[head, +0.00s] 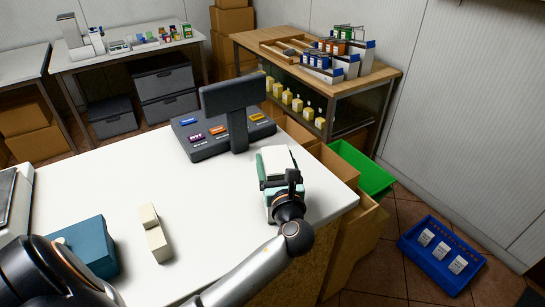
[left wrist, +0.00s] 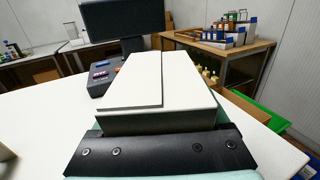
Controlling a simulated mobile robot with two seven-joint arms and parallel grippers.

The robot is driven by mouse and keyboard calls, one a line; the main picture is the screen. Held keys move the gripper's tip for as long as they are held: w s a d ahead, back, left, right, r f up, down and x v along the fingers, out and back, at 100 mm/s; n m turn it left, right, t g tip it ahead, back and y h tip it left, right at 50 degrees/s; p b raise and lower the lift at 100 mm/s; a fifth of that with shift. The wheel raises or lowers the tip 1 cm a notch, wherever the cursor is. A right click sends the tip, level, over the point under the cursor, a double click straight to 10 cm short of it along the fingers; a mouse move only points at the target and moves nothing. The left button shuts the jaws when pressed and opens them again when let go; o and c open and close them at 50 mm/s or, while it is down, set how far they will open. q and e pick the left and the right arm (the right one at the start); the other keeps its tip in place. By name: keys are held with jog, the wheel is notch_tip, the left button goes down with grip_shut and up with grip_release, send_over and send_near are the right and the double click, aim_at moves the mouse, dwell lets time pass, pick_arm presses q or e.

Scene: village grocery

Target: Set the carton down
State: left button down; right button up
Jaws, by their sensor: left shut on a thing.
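The carton (head: 278,156) has a white top and pale green sides. In the left wrist view the carton's white top (left wrist: 158,82) fills the middle, beyond the dark gripper body (left wrist: 155,152). The carton looks roughly upright. Its underside is hidden, so I cannot tell whether it touches the counter. My right gripper is not in view.
A dark till with a screen (head: 231,97) stands behind the carton. A teal box (head: 92,246) and a cream block (head: 158,243) sit on the counter at left. The counter's right edge is close; a green crate (head: 362,170) and blue crate (head: 440,256) lie beyond. The counter's middle is clear.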

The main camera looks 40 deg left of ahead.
pick_arm(q)
jog(key=shift+w+f, duration=0.1)
jog(key=shift+f, duration=0.05)
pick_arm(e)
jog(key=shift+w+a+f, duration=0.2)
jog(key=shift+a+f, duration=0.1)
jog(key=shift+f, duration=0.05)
pick_arm(q)
jog(key=shift+d, duration=0.1)
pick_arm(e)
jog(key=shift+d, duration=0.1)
pick_arm(q)
grip_release()
jog(key=shift+f, duration=0.2)
